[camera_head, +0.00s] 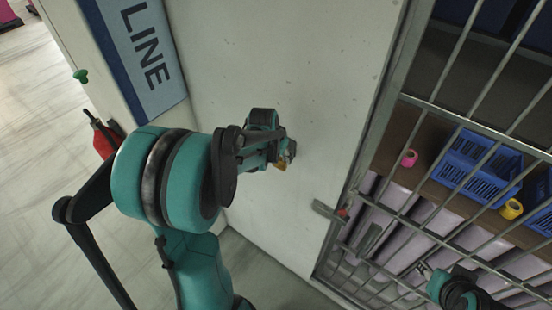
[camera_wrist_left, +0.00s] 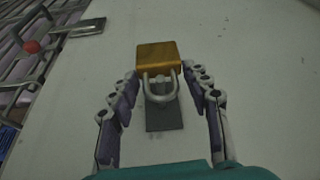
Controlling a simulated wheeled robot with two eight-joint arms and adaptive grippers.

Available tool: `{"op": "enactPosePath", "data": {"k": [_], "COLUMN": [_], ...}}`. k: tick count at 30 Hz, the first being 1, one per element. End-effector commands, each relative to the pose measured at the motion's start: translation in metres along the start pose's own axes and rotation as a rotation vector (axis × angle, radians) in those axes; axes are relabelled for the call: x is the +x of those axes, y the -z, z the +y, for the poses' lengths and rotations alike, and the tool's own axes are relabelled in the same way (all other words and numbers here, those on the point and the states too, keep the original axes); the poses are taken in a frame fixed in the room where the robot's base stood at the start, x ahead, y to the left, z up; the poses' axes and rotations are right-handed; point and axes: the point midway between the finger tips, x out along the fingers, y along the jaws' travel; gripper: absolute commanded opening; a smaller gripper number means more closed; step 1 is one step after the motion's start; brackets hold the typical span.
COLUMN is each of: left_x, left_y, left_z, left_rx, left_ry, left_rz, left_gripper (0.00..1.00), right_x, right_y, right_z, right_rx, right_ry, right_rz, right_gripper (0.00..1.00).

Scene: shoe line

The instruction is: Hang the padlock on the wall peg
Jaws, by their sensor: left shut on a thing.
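The padlock has a brass-coloured body (camera_wrist_left: 158,57) and a grey shackle, seen in the left wrist view between my left fingertips (camera_wrist_left: 161,76). In the head view a small part of the padlock (camera_head: 283,164) shows at the end of my left gripper (camera_head: 278,152). My left gripper is shut on the padlock, close to the white wall. A dark grey plate (camera_wrist_left: 165,117) is on the wall behind the shackle. I cannot make out the peg itself or whether the shackle is around it. My right gripper (camera_head: 431,275) is low at the right, before the bars; its jaws are unclear.
A barred metal gate (camera_head: 455,118) with a latch (camera_head: 327,211) stands right of the wall. Behind it are a blue crate (camera_head: 478,166), a pink roll (camera_head: 409,158) and a yellow roll (camera_head: 511,209). A blue sign (camera_head: 148,55) is on the wall. A red extinguisher (camera_head: 103,143) stands left.

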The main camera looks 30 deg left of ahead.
Motion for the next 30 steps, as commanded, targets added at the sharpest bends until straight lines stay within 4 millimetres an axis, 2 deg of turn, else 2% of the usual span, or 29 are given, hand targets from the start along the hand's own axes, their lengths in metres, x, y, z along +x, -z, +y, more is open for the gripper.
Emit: {"op": "enactPosePath", "data": {"k": [8,15,30], "left_x": [0.007,0.019,0.021], "left_y": [0.016,0.022,0.024], "left_z": [0.003,0.004,0.005], "left_rx": [0.002,0.000,0.001], "left_ry": [0.000,0.000,0.000], "left_rz": [0.000,0.000,0.000], "left_gripper": [0.11,0.11,0.11], "right_x": [-0.001,0.008,0.011], "right_y": [0.001,-0.006,-0.008], "right_z": [0.000,0.000,0.000], "right_rx": [0.000,0.000,0.000], "right_ry": [0.000,0.000,0.000], "right_rz": [0.000,0.000,0.000], "right_gripper": [0.40,0.40,0.40]}}
